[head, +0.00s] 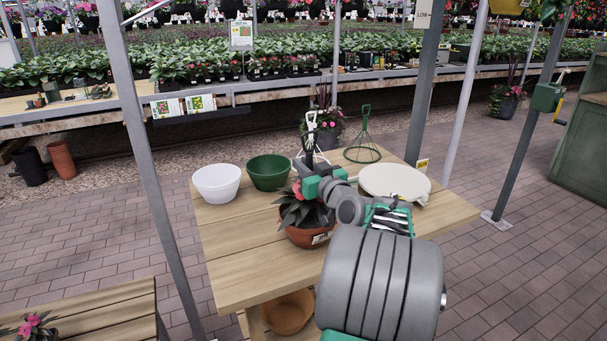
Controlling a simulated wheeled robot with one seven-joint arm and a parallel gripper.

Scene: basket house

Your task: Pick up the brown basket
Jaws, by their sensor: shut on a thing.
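The brown basket (305,236) is a round terracotta-coloured pot with dark leaves, a pink flower and a white label on its front. It is upright at the middle of the wooden table (240,263). My gripper (311,182) is directly above the plant, with its green and grey parts over the leaves. It is shut on the basket's upper part, apparently the hanger. The fingertips and exact contact are hidden, and my arm covers the basket's right side. I cannot tell whether the basket's base touches the table.
A white bowl (216,184) and a green bowl (268,172) stand behind left. A cream round item (394,183) and a green wire hanger (363,140) are behind right. Metal posts (150,165) flank the table. A tan bowl (288,313) sits below it.

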